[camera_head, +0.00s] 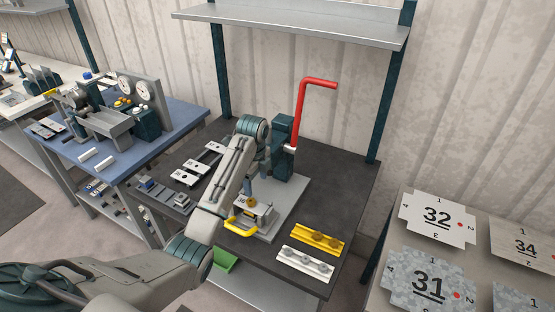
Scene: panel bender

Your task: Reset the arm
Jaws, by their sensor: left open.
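The red arm (302,108) of the bender rises from a dark green post (281,150) and bends to the right at its top. The bender stands on a light grey base plate (285,208) on the dark workbench. A yellow handle (241,228) sits at the front of the base plate, beside a small block marked 36. My left arm reaches in from the lower left. My left gripper (261,168) is open beside the post, below and left of the red arm, and partly hidden by my wrist. I cannot tell whether it touches anything. My right gripper is not in view.
A yellow die bar (317,239) and a white die bar (305,264) lie at the bench's front right. Flat plates (187,174) lie at the left. A metal shelf (300,24) hangs above. Numbered panels (437,217) lie on a table at the right.

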